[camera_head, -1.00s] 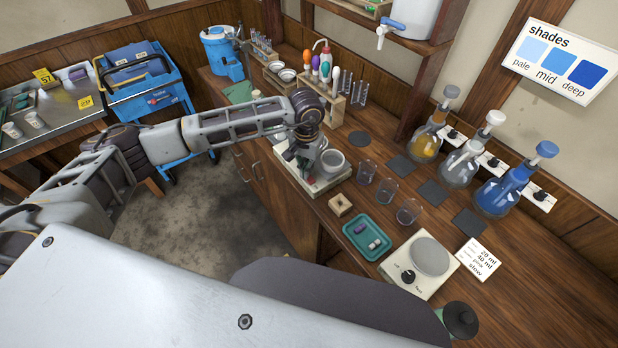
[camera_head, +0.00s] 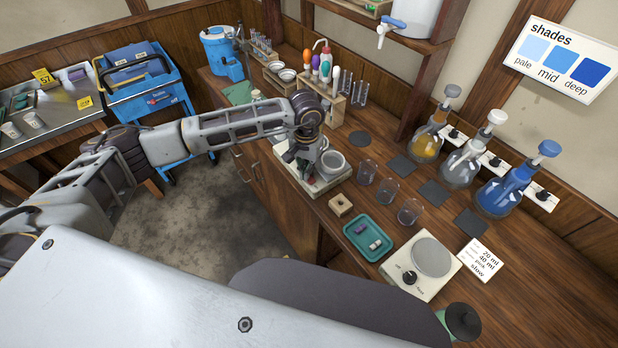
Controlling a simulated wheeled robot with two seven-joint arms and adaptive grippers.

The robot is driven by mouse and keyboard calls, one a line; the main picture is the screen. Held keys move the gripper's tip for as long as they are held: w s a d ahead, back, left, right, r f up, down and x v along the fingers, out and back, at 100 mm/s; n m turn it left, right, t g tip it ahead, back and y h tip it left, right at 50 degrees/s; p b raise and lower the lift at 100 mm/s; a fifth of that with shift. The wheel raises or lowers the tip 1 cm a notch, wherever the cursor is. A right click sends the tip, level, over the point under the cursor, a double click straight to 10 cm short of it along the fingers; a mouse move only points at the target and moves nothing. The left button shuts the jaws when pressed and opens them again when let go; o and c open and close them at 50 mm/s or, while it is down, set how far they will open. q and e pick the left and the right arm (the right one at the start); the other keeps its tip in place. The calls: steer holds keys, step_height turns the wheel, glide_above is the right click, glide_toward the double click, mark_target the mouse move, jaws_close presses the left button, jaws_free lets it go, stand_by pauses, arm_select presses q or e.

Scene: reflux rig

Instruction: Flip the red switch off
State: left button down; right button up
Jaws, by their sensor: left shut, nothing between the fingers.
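A white boxy device (camera_head: 329,184) with a grey round bowl-like part (camera_head: 333,161) on top stands near the front edge of the wooden bench. My left arm reaches in from the left, and my left gripper (camera_head: 304,168) points down over the left part of this device. The gripper is shut with nothing in it. A small dark red patch shows beside the fingers, but I cannot tell whether it is the red switch. The gripper and wrist hide much of the device's front left. I cannot tell whether the fingertips touch it. My right gripper is not in view.
Several clear beakers (camera_head: 388,190) stand right of the device. A wooden block (camera_head: 341,205), a teal tray (camera_head: 349,232) and a white plate device with a knob (camera_head: 447,270) sit nearer. A wooden bottle rack (camera_head: 336,113) stands behind. Flasks (camera_head: 497,197) line the wall.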

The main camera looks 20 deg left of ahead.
arm_select(q)
steer(key=shift+f, duration=0.25)
steer(key=shift+r, duration=0.55)
steer(key=shift+r+p, duration=0.8)
steer(key=shift+r, duration=2.2)
